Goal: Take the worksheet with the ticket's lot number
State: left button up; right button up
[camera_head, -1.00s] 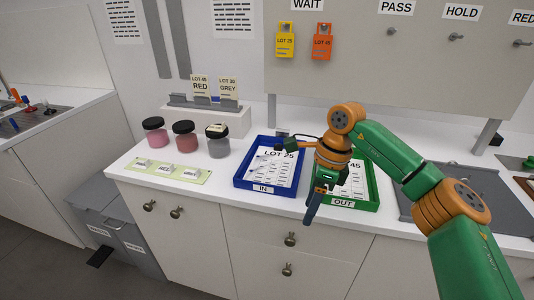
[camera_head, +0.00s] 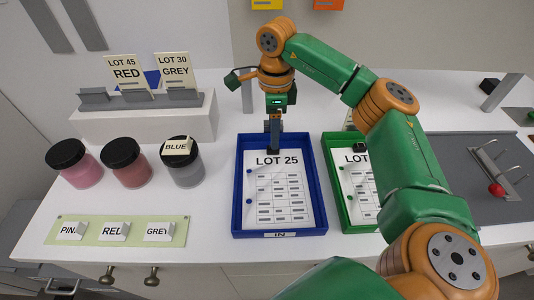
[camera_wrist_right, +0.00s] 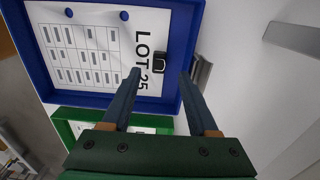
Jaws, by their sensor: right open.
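The blue tray (camera_head: 240,190), marked IN, holds a white worksheet headed LOT 25 (camera_head: 280,190), with a dark clip at its top edge. Cards reading LOT 45 RED (camera_head: 126,72) and LOT 30 GREY (camera_head: 174,70) stand on the white riser. My right gripper (camera_head: 272,145) is over the top of the LOT 25 sheet. In the wrist view its fingers (camera_wrist_right: 160,76) are open, near the clip (camera_wrist_right: 163,97). My left gripper is not in view.
A label strip (camera_head: 68,232) lies in front. Yellow (camera_head: 267,4) and orange (camera_head: 328,4) tags hang above.

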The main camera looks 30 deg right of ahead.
jog(key=f, duration=0.2)
jog(key=f+p, duration=0.1)
jog(key=f, duration=0.1)
jog(key=shift+s, duration=0.35)
jog(key=shift+w+f, duration=0.4)
jog(key=shift+s+r, duration=0.15)
jog(key=shift+s, duration=0.05)
jog(key=c, duration=0.8)
grip_shut()
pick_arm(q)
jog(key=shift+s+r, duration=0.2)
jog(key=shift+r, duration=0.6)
pick_arm(e)
jog(key=shift+w, duration=0.1)
